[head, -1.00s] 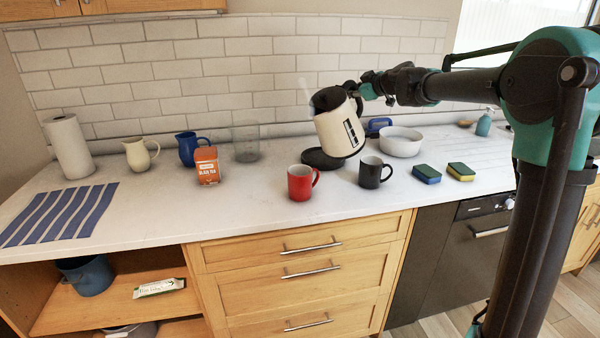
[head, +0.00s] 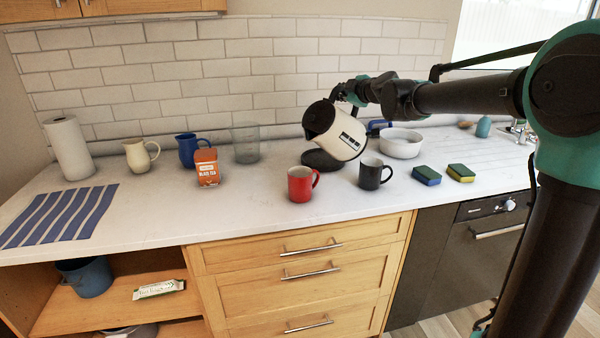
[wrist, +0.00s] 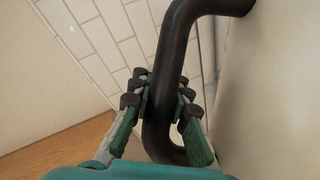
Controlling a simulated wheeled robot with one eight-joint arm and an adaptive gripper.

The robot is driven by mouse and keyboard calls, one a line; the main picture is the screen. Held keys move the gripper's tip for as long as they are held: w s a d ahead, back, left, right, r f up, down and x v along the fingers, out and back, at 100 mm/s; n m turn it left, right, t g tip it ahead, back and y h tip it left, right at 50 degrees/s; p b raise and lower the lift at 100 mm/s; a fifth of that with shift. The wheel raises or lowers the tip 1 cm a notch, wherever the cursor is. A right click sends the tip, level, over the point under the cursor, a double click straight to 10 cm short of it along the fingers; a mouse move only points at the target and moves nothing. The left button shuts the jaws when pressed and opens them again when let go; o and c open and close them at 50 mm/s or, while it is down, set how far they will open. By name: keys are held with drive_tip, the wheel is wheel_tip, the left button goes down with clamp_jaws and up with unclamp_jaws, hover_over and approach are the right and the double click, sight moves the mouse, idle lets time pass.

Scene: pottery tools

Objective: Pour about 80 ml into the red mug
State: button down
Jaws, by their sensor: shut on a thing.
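A cream kettle (head: 347,140) with a dark lid and a dark label hangs in the air, tilted to the left, its spout up and to the right of the red mug (head: 300,184). My gripper (head: 352,93) is shut on the kettle's dark handle. The wrist view shows the gripper fingers (wrist: 163,100) on both sides of the black handle (wrist: 172,60), with the cream kettle body (wrist: 275,100) at the right. The red mug stands upright on the counter. No stream of liquid shows, and the mug's inside is too small to judge.
A black mug (head: 374,174) stands right of the red mug. A dark round base (head: 320,161) lies behind them. A white bowl (head: 401,144), two sponges (head: 426,176) and an orange tea box (head: 207,168) are nearby. The counter front left of the red mug is clear.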

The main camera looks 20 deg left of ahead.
sight(331, 95)
drive_tip(key=shift+s+a+r+n+t, duration=0.1)
drive_tip(key=shift+s+a+n+t, duration=0.2)
drive_tip(key=shift+s, duration=0.2)
drive_tip(key=shift+s+a+r+n+t, duration=0.1)
drive_tip(key=shift+s+a+n+t, duration=0.15)
drive_tip(key=shift+s+n, duration=0.2)
drive_tip(key=shift+s+a+f+n+t+p, duration=0.2)
drive_tip(key=shift+s+a+n, duration=0.1)
drive_tip(key=shift+s, duration=0.15)
drive_tip(key=shift+s+a+f+n+t+p, duration=0.15)
drive_tip(key=shift+s+n, duration=0.1)
drive_tip(key=shift+s, duration=0.2)
drive_tip(key=shift+s+a+f, duration=0.1)
drive_tip(key=shift+s+a, duration=0.05)
drive_tip(key=shift+s, duration=0.1)
drive_tip(key=shift+s+a+n+y+p, duration=0.15)
drive_tip(key=shift+s+a+n+p, duration=0.3)
drive_tip(key=shift+s, duration=0.3)
drive_tip(key=shift+s+a+n+y+p, duration=0.15)
drive_tip(key=shift+s+a+n+p, duration=0.25)
drive_tip(key=shift+s+p, duration=0.25)
drive_tip(key=shift+s, duration=0.1)
drive_tip(key=shift+s+a+p, duration=0.1)
drive_tip(key=shift+s+p, duration=0.05)
drive_tip(key=shift+p, duration=1.2)
